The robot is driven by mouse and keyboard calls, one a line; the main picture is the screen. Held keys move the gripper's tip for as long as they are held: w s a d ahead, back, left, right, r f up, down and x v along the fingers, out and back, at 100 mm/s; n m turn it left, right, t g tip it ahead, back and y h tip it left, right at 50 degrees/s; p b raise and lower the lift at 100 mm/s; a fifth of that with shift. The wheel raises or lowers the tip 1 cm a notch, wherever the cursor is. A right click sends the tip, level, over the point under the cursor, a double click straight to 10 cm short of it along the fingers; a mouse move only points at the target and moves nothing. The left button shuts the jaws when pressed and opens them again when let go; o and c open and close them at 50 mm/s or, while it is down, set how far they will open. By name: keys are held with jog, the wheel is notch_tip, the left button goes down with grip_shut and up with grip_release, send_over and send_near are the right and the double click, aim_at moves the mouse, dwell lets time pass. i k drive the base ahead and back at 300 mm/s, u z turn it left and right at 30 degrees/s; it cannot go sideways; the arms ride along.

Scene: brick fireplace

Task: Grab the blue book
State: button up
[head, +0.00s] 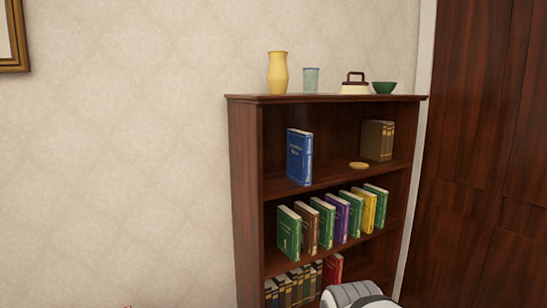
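The blue book (300,157) stands upright on the upper shelf of a dark wooden bookcase (246,190), near its left side. Its front cover with pale lettering faces out. Free space shows to its right on the same shelf. Part of my arm, white and grey, shows at the bottom edge of the head view, below and to the right of the book. My gripper's fingers are not in view.
Several colored books (341,217) fill the shelf below. A yellow vase (278,73), a glass (311,80), a lidded pot (355,85) and a green bowl (384,88) stand on top. A wooden door (475,150) is right.

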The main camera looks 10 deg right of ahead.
aim_at(299, 142)
jog(key=z, duration=0.05)
jog(key=i, duration=0.95)
jog(key=u, duration=0.05)
